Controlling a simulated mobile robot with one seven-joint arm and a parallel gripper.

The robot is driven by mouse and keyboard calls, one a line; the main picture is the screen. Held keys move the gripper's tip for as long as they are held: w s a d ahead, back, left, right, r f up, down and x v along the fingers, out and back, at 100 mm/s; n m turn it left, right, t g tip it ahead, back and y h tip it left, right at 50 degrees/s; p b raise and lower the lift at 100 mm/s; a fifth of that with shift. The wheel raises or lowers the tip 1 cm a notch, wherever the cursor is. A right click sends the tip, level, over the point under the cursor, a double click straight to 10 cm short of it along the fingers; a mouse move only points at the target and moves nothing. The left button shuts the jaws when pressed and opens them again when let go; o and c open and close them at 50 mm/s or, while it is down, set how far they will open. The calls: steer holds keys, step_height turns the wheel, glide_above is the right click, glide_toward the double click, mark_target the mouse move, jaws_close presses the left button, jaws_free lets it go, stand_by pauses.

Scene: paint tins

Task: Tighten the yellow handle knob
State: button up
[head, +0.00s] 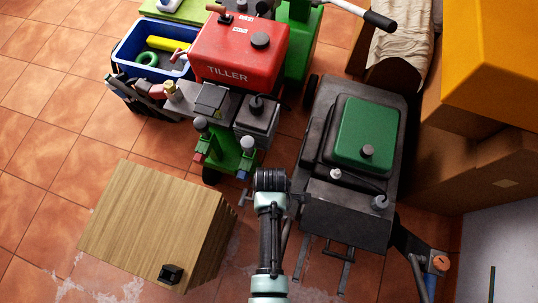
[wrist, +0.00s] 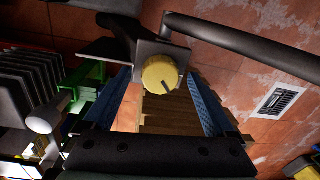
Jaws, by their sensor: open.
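The yellow knob (wrist: 160,72) is a round disc with a dark pointer line on its face, mounted on a dark bracket (wrist: 165,48) in the upper middle of the wrist view. A black bar runs from the bracket to the right. My gripper (wrist: 161,90) is open, its two blue-padded fingers to the left and right of the knob's line of sight. The knob shows between the fingertips, and no contact is visible. In the head view the end of my arm hangs right of the wooden box; I cannot surely pick out the knob there.
The wooden box (head: 150,220) stands on the tiled floor at left. The red tiller (head: 235,60), a blue crate (head: 128,50) and a green-topped dark machine (head: 365,135) stand around my arm. Cardboard boxes (head: 490,160) fill the right. Open floor lies at far left.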

steer(key=c, duration=1.4)
steer(key=shift+r+m+p, duration=0.1)
steer(key=shift+m+p, duration=0.85)
steer(key=shift+m, duration=0.25)
steer(key=m+p, duration=0.2)
steer(key=m, duration=0.2)
steer(key=shift+m, duration=0.3)
steer(key=m+p, duration=0.1)
steer(key=m, duration=0.2)
steer(key=shift+s+d+y, duration=0.1)
steer(key=shift+y, duration=0.2)
steer(key=shift+m+t+p, duration=0.3)
steer(key=shift+m+p, duration=0.45)
steer(key=shift+m, duration=1.45)
